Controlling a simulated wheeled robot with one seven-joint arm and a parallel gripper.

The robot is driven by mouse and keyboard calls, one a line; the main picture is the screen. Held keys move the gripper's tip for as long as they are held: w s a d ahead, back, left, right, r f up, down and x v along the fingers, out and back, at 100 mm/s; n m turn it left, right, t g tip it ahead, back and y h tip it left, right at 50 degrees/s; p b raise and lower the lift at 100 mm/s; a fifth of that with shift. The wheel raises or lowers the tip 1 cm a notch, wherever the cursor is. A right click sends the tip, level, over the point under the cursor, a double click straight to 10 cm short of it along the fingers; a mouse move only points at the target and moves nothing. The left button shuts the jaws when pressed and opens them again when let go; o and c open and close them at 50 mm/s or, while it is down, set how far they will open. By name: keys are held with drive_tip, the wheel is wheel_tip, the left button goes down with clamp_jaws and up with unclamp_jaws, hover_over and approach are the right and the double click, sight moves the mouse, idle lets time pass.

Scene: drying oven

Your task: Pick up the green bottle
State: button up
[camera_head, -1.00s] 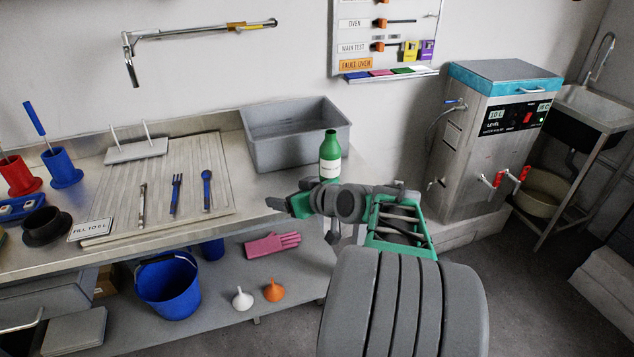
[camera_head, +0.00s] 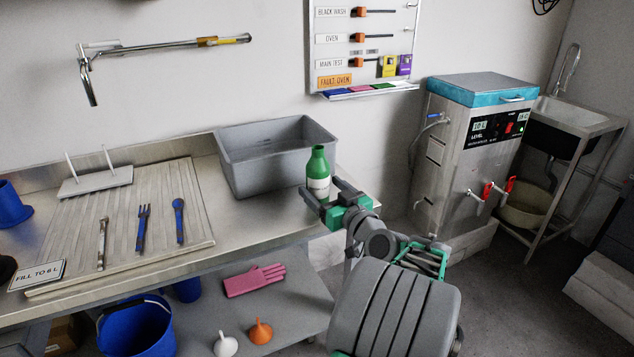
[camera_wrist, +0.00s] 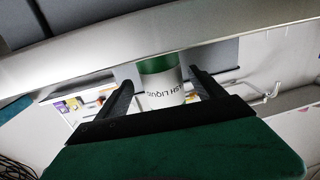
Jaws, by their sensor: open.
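The green bottle (camera_head: 318,165) with a white label stands upright on the right end of the metal counter, by the front right corner of the grey basin. My gripper (camera_head: 320,186) is open in front of the bottle, its two fingers pointing at it from either side. In the wrist view the bottle (camera_wrist: 160,88) shows between the two spread fingers of my gripper (camera_wrist: 161,78), with a gap on each side. The bottle's base is partly hidden by my gripper in the head view.
The grey basin (camera_head: 235,165) stands just behind and left of the bottle. A ribbed drying board (camera_head: 75,235) with utensils lies further left. The counter's right edge (camera_head: 370,208) is close to my gripper. A steel water-bath unit (camera_head: 435,160) stands to the right, with floor space between.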

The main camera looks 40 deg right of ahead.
sight(312, 177)
drive_tip(key=w, duration=0.5)
drive_tip(key=shift+d+r, duration=0.25)
drive_tip(key=shift+d, duration=0.05)
drive_tip(key=c, duration=1.6)
clamp_jaws()
drive_tip(key=shift+r, duration=0.15)
